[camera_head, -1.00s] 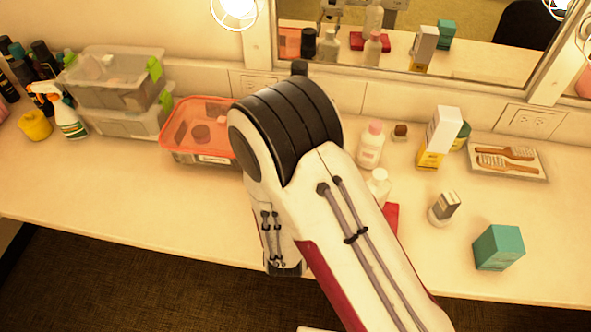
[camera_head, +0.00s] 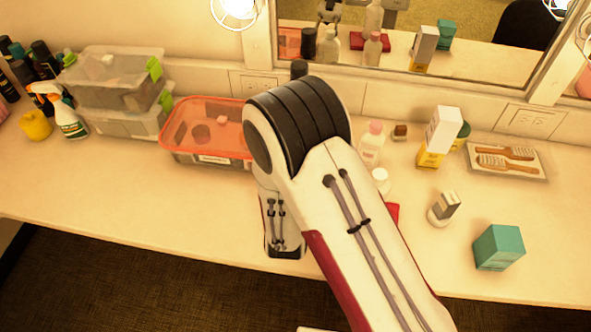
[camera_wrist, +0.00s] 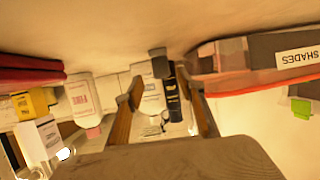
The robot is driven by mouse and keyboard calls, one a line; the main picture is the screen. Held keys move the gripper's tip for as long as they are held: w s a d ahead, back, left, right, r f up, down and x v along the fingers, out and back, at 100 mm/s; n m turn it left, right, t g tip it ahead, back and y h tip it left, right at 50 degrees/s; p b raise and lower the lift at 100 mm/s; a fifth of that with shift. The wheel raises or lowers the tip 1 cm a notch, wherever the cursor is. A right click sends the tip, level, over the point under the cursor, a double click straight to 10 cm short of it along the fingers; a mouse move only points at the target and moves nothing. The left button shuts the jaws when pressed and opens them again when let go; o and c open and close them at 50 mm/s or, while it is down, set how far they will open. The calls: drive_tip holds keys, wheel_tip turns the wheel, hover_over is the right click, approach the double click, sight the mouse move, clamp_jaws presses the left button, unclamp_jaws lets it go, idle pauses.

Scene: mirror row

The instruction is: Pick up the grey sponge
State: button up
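A small dark grey block (camera_wrist: 160,66), which looks like the grey sponge, rests on the counter in the upside-down wrist view. My gripper (camera_wrist: 161,88) is open, with one finger on each side of the block's line and nothing between them. The block appears ahead of the fingertips and apart from them. In the head view my arm hides my gripper's working end and the block.
Behind the block stand a white bottle (camera_wrist: 150,98) and a black tube (camera_wrist: 175,95). A container with an orange rim (camera_head: 180,148) is left of my arm. A pink-capped bottle (camera_head: 371,148) and red item (camera_head: 393,214) are right. The front-left counter is clear.

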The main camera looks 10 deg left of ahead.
drive_tip(key=shift+r+x, duration=0.2)
drive_tip(key=shift+x, duration=1.65)
drive_tip(key=shift+a, duration=0.2)
drive_tip(key=c, duration=1)
